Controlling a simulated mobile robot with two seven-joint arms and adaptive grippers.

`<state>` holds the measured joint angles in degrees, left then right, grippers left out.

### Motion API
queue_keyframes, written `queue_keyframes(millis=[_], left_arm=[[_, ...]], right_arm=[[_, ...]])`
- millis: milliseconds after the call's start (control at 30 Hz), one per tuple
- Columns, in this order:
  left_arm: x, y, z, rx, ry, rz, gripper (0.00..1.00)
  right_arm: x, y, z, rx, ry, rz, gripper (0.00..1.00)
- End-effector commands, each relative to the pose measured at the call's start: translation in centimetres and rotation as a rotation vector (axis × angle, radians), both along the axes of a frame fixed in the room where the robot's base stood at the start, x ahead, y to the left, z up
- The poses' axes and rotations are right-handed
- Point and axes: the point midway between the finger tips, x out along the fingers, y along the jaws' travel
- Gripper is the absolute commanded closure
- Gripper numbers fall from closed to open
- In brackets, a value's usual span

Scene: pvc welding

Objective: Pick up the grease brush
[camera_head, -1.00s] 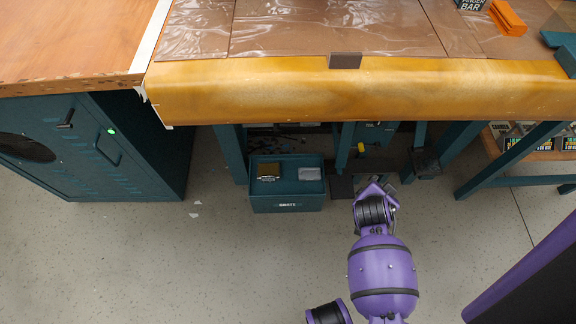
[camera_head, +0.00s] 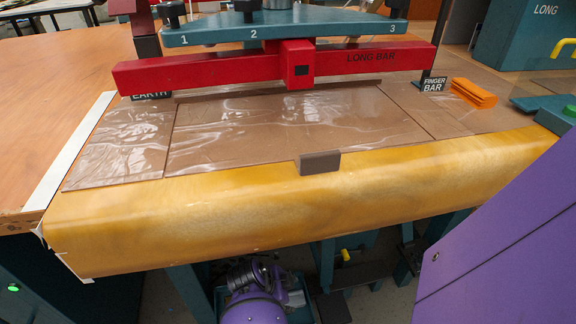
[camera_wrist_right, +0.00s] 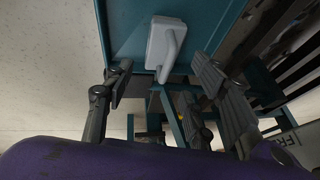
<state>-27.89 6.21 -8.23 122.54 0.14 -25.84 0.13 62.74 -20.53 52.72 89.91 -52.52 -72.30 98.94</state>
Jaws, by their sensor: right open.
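No object shows plainly as a grease brush. A pale grey block with a raised handle-like part (camera_wrist_right: 165,45) lies in a teal bin (camera_wrist_right: 125,35) in the right wrist view; I cannot tell whether it is the brush. My right gripper (camera_wrist_right: 166,82) is open and empty, with its fingers spread to either side below the block and apart from it. In the head view, my right arm and gripper (camera_head: 243,273) are low under the bench's front edge, over the teal bin (camera_head: 306,312), and partly hide it. My left gripper is not in view.
The bench has a rounded yellow-brown front edge (camera_head: 220,215) above my right arm. A red bar (camera_head: 200,70) under a teal plate (camera_head: 285,31) spans the bench top. An orange block (camera_head: 473,93) lies at the right. Teal bench legs (camera_head: 327,265) stand beside the bin.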

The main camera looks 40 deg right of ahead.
Motion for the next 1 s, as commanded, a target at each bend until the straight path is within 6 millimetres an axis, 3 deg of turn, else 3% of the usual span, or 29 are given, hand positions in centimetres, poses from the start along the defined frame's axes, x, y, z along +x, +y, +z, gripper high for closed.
queue_keyframes(millis=[333,600,900,1000], left_arm=[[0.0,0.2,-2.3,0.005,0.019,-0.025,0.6],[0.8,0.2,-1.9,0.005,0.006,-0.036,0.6],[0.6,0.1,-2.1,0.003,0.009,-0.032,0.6],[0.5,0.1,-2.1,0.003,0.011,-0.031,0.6]], right_arm=[[-0.9,-1.8,-4.4,-0.002,0.001,0.001,0.49],[-0.8,-2.0,-4.5,-0.001,-0.003,0.003,0.49],[-0.8,-2.0,-4.5,-0.001,-0.002,0.002,0.88],[-0.8,-2.0,-4.5,-0.001,-0.002,0.002,0.91]])
